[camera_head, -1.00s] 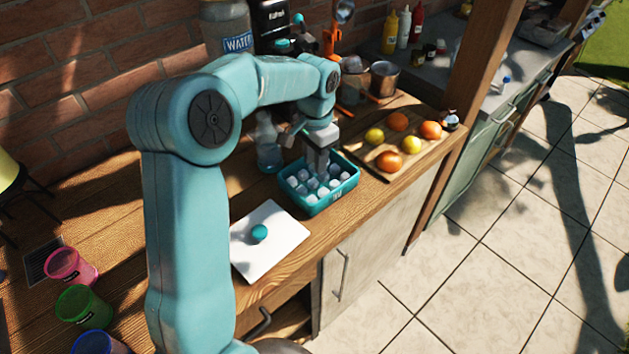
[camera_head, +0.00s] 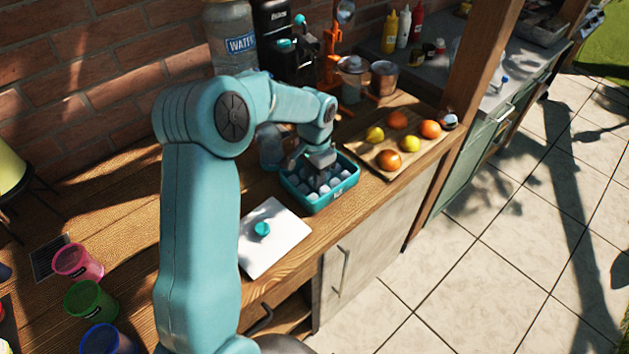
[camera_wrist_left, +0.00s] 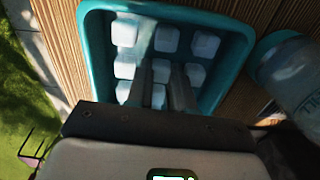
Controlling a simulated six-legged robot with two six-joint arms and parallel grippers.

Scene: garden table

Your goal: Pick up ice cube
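The ice cubes (camera_head: 312,188) are whitish blocks in a teal tub (camera_head: 322,206) on the wooden counter. In the left wrist view, the ice cubes (camera_wrist_left: 166,39) lie in rough rows inside the tub (camera_wrist_left: 97,50). My left gripper (camera_head: 322,176) points down into the tub, low among the cubes. In the left wrist view, my left gripper (camera_wrist_left: 162,78) has two dark fingers apart, with a pale cube showing in the gap between them. I cannot tell whether the fingers touch it. My right gripper is not in view.
A white lid (camera_head: 280,242) with a teal knob lies left of the tub. A board (camera_head: 372,160) with oranges and lemons is to the right. A clear bottle (camera_wrist_left: 292,70) stands close beside the tub. Colored cups (camera_head: 90,302) are at the lower left.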

